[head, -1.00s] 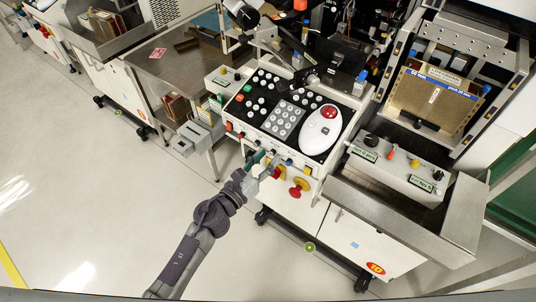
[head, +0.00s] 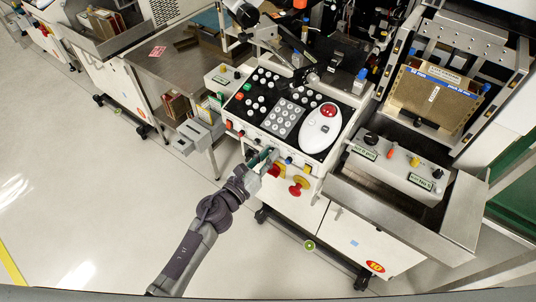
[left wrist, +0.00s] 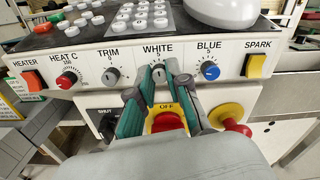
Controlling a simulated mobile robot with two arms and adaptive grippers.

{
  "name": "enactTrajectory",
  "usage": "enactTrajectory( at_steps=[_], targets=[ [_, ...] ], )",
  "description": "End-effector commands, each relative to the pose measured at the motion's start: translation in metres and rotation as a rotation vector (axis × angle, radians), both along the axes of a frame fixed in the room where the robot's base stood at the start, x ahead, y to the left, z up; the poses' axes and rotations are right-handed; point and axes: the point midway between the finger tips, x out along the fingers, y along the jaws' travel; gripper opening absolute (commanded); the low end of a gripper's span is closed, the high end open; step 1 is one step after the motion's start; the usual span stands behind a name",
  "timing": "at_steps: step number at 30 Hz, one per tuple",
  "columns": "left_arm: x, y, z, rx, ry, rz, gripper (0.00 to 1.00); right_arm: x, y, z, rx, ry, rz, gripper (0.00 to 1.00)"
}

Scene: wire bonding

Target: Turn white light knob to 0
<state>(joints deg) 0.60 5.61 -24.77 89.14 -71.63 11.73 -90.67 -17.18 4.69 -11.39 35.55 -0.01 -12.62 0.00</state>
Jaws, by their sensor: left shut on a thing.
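The white light knob (left wrist: 159,74) is a small grey dial under the label WHITE in the left wrist view, with a 5 printed above it. My left gripper (left wrist: 160,71) has its teal-padded fingers on both sides of this knob and is shut on it. The knob's pointer and the 0 mark are too small or covered to read. In the head view my left gripper (head: 266,155) is at the front face of the console (head: 252,135), and it hides the knob there. My right gripper is in neither view.
The trim knob (left wrist: 112,75) is to the left and the blue light knob (left wrist: 209,70) to the right. Below are a red button on a yellow OFF plate (left wrist: 166,121) and a red-and-yellow knob (left wrist: 232,124). Open floor (head: 100,200) lies left of my arm.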

Motion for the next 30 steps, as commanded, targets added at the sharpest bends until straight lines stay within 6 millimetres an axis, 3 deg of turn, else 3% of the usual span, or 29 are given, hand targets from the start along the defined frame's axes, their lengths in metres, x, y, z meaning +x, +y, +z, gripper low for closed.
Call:
enactTrajectory(
  at_steps=[11,30],
  targets=[
    [0.0,0.0,0.0,-0.164,0.12,0.001,0.0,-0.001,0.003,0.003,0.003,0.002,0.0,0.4],
    [0.0,0.0,0.0,-0.652,0.477,0.002,0.0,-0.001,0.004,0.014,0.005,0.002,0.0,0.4]
  ],
)
